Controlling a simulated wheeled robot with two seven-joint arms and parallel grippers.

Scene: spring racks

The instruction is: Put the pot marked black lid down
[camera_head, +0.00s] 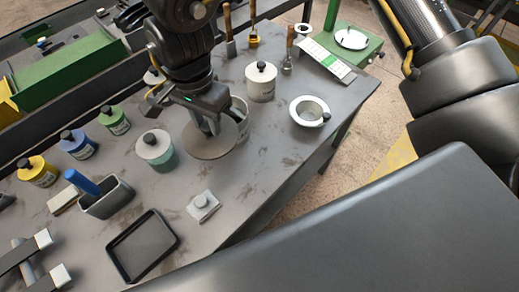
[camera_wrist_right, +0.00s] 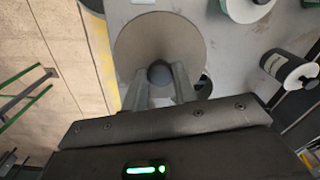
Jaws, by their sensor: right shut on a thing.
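My right gripper (camera_head: 208,128) points down and is shut on the knob of a flat, round grey-brown lid (camera_head: 212,143). In the right wrist view the gripper (camera_wrist_right: 160,78) has its fingers on both sides of the dark knob, and the lid's disc (camera_wrist_right: 158,38) spreads out beyond them. A pale pot (camera_head: 241,106) stands just behind the lid and is partly hidden by it. I cannot tell whether the lid touches anything below. No marking that reads black is legible. My left gripper does not show clearly.
Lidded pots stand around: white (camera_head: 260,83), teal (camera_head: 156,150), green (camera_head: 114,120), blue (camera_head: 77,144) and yellow (camera_head: 38,171). A white-rimmed bowl (camera_head: 309,111) is near the right edge. A black tray (camera_head: 143,246), a grey holder (camera_head: 106,199) and a small pale block (camera_head: 203,206) lie nearer.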

